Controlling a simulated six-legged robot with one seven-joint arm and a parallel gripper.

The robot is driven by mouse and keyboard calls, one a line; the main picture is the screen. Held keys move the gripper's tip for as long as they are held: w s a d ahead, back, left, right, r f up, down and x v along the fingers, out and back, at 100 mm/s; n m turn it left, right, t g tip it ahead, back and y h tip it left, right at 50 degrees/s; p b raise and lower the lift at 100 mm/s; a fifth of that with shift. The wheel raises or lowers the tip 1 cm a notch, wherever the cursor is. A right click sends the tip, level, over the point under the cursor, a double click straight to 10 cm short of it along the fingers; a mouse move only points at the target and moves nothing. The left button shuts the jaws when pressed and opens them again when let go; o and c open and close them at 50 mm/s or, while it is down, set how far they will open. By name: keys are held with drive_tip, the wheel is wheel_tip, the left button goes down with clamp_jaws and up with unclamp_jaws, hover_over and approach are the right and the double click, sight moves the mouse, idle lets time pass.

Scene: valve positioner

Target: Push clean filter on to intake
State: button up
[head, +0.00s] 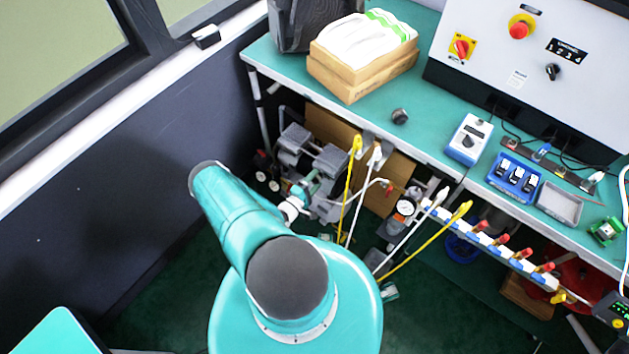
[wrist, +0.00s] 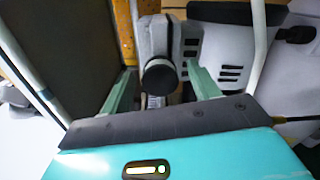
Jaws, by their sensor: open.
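A dark round filter-like piece (wrist: 160,77) sits against the grey compressor (wrist: 155,38) in the wrist view, between the fingers of my gripper (wrist: 161,68). The green fingers are open, one on each side, with gaps visible. How far the piece is seated cannot be told, and the intake behind it is hidden. In the head view my gripper (head: 309,184) reaches low beside the grey compressor (head: 310,153) under the bench; the piece there is not clear. Another dark round piece (head: 400,116) lies on the bench; I cannot tell whether it is a filter.
The green bench (head: 370,118) overhangs the compressor and carries a cardboard box (head: 350,85). Yellow and white levers (head: 351,180), a pressure gauge (head: 405,207) and a pipe row (head: 490,242) stand right of my gripper. A dark wall (head: 110,170) is left.

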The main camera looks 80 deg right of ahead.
drive_tip(key=v, duration=1.3)
drive_tip(key=shift+w+a, duration=0.2)
drive_tip(key=shift+a, duration=0.05)
drive_tip(key=w+a+r+m+y, duration=0.1)
drive_tip(key=w+a+r+y, duration=0.2)
drive_tip(key=w+r, duration=0.7)
drive_tip(key=w+a+r+m+y, duration=0.25)
drive_tip(key=w+a+r, duration=0.2)
drive_tip(key=r, duration=0.85)
drive_tip(key=w+a+r+m+y, duration=0.1)
drive_tip(key=w+a+r+y, duration=0.2)
drive_tip(key=w+r, duration=0.7)
drive_tip(key=s+a+r+n+t+y, duration=0.1)
drive_tip(key=a+r+t+y, duration=0.15)
drive_tip(key=a+r, duration=0.55)
drive_tip(key=s+a+r+n+t+y, duration=0.1)
drive_tip(key=s+a+r+t+y, duration=0.3)
drive_tip(key=r, duration=0.8)
drive_tip(key=s+a+r+n+t+y, duration=0.1)
drive_tip(key=s+a+r+n+t, duration=0.3)
drive_tip(key=a+r, duration=0.7)
drive_tip(key=shift+s+a+r+n+t+y, duration=0.3)
drive_tip(key=shift+s+a+n+t, duration=0.05)
drive_tip(key=shift+s+a+t, duration=0.65)
drive_tip(key=shift+c, duration=0.4)
